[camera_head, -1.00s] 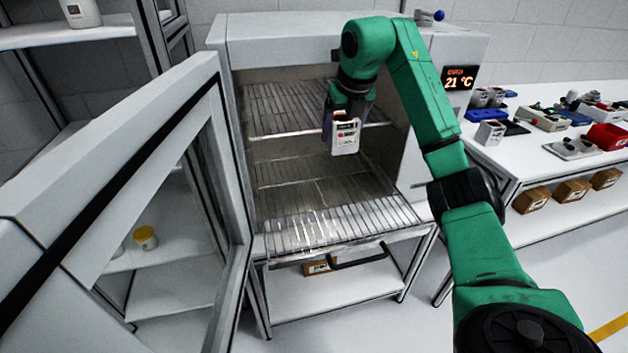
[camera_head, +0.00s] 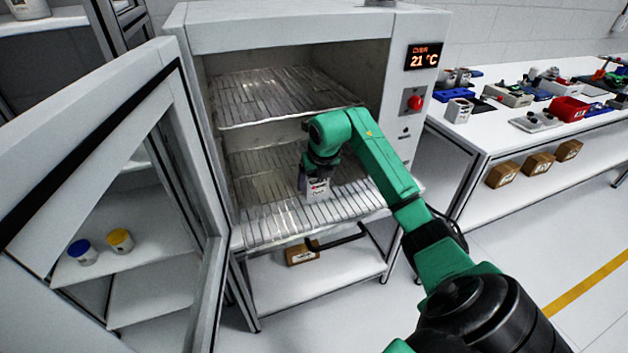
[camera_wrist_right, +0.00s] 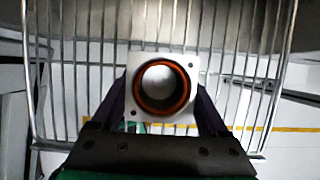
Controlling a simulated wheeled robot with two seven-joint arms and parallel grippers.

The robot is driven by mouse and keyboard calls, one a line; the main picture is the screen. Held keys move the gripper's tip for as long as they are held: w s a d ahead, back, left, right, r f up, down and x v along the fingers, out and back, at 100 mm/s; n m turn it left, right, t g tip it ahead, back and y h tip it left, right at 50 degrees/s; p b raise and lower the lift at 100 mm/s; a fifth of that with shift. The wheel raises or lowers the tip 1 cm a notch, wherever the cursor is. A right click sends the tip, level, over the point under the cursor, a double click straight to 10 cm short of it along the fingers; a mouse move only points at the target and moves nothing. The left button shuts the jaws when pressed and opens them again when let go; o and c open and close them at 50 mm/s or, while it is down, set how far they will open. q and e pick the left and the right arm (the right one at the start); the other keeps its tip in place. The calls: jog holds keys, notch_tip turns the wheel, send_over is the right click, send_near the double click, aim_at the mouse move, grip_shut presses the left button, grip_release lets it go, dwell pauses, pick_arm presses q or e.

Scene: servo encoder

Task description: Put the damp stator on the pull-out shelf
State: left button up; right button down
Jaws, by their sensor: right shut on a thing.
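The stator is a light grey square block with a printed label (camera_head: 317,188). In the right wrist view the stator (camera_wrist_right: 134,88) shows its open round bore with a copper-coloured ring. My right gripper (camera_head: 318,178) is shut on it from above, with a dark finger on each side. The pull-out shelf (camera_head: 270,227) is the lowest wire rack, drawn out of the open oven. The stator is upright over this shelf; I cannot tell whether it touches the wires. My left gripper is not in view.
The oven (camera_head: 290,25) has another wire rack (camera_head: 240,95) above. Its open door (camera_head: 110,120) fills the left. A workbench (camera_head: 490,135) with small parts stands at right. A cardboard box (camera_head: 302,254) is below the oven. The drawn-out rack has free room around the stator.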

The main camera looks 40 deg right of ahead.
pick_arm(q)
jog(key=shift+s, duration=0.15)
pick_arm(e)
grip_release()
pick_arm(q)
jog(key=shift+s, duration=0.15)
pick_arm(e)
jog(key=shift+r, duration=0.1)
jog(key=shift+r, duration=0.1)
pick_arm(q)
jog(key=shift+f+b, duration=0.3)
pick_arm(e)
jog(key=v, duration=1.2)
jog(key=shift+a, duration=0.1)
